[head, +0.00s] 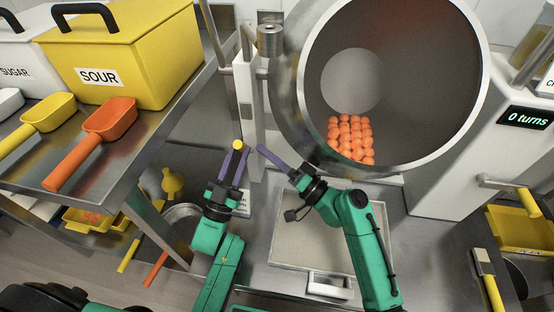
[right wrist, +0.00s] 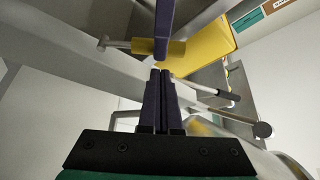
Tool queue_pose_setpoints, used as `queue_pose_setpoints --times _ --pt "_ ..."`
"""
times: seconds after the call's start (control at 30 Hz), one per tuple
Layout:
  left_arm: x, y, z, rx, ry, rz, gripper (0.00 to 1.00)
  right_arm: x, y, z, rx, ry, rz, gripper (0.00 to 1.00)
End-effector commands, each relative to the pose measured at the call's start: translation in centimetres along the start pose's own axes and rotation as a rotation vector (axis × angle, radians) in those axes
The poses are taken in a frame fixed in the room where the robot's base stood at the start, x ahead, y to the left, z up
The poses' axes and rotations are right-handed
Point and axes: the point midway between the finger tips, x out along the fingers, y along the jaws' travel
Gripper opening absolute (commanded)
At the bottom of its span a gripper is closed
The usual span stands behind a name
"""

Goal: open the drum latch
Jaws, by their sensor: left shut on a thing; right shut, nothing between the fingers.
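A yellow-ended handle (head: 238,145) sits by the white post left of the steel drum (head: 287,95). My left gripper (head: 237,157) is shut on this yellow handle, and its fingers hide part of it. In the right wrist view the yellow handle (right wrist: 176,48) sits on a grey stem, with a purple finger of my left gripper across it. My right gripper (head: 260,149) is shut and empty, just right of the handle and below the drum's left edge. Its closed fingertips (right wrist: 161,72) point toward the handle, seemingly close to it. The drum's open mouth shows several orange balls inside.
A shallow tray (head: 308,283) lies below the drum. At right, a white housing carries a display (head: 527,117) reading "0 turns" and a yellow-handled crank (head: 529,202). At left, a shelf holds a yellow SOUR bin (head: 120,60) and an orange scoop (head: 110,119).

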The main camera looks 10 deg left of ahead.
Motion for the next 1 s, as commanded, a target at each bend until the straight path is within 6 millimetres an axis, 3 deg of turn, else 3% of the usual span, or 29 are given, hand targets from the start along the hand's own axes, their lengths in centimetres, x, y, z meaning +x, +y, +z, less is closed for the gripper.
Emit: queue_pose_setpoints --times 0.1,0.3,0.6,0.97,1.0 --pt "0.0 0.0 0.0 0.000 0.000 0.000 0.00 2.4 -0.1 0.0 -0.001 -0.001 -0.002 0.00" --pt "0.0 0.0 0.0 0.000 0.000 0.000 0.00 4.3 0.0 0.0 -0.001 -0.001 -0.001 0.00" --pt "0.0 0.0 0.0 0.000 0.000 -0.001 0.00 4.3 0.0 0.1 -0.001 0.000 0.001 0.00" --pt "0.1 -0.1 0.0 0.000 0.000 -0.002 0.00 3.7 0.1 1.7 0.003 -0.011 0.002 0.00" --pt "0.1 -0.1 0.0 0.000 0.000 -0.003 0.32 3.7 0.2 1.8 0.004 -0.012 0.002 0.00"
